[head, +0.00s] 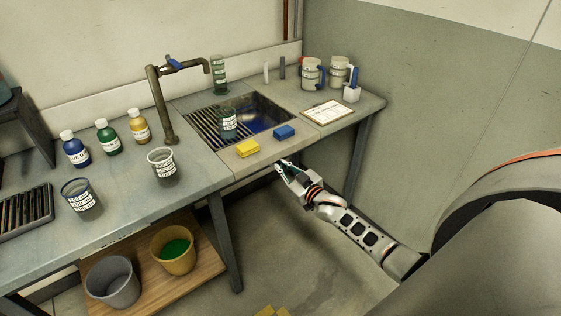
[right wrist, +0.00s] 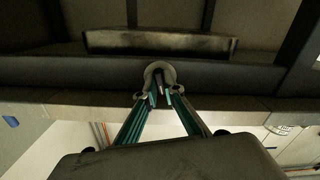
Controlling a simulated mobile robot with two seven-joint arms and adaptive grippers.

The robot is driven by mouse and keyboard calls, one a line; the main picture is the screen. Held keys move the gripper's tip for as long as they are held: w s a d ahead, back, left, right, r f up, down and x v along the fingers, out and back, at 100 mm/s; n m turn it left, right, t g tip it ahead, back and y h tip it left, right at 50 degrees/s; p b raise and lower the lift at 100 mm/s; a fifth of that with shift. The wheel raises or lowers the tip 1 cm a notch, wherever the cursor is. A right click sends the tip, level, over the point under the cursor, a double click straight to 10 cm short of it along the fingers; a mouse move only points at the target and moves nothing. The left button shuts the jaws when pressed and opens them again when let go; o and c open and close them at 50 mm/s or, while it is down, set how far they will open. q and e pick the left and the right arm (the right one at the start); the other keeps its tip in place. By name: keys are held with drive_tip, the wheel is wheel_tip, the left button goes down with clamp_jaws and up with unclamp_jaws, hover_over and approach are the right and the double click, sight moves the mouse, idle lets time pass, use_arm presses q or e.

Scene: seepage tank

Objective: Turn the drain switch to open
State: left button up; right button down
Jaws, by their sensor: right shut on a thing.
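The sink tank (head: 262,112) is set in the bench top, with a slatted rack (head: 203,128) on its left side and dark blue at its bottom. My right gripper (head: 283,165) is at the bench's front edge below the sink. In the right wrist view its teal fingers (right wrist: 160,103) close around the drain switch, a small part at a round metal collar (right wrist: 158,68) on a dark bar. The fingers hide much of the switch, so I cannot tell its exact angle. The switch is hidden in the head view. My left gripper is out of view.
A faucet (head: 160,105), a clipboard (head: 327,112) and mugs (head: 312,73) stand farther back. Buckets (head: 113,283) sit on the lower shelf.

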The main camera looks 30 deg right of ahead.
drive_tip(key=m+p, duration=0.1)
drive_tip(key=m, duration=0.2)
drive_tip(key=shift+r, duration=0.15)
drive_tip(key=m+p, duration=0.1)
drive_tip(key=m, duration=0.1)
drive_tip(key=shift+m, duration=0.3)
drive_tip(key=m+p, duration=0.1)
drive_tip(key=m, duration=0.2)
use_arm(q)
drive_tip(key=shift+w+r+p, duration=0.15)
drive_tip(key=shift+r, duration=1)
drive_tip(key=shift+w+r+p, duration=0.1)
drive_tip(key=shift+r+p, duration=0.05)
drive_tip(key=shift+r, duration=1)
use_arm(e)
drive_tip(key=shift+m, duration=1.6)
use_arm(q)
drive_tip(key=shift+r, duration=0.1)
use_arm(e)
drive_tip(key=c, duration=2.4)
unclamp_jaws()
drive_tip(key=shift+c, duration=0.2)
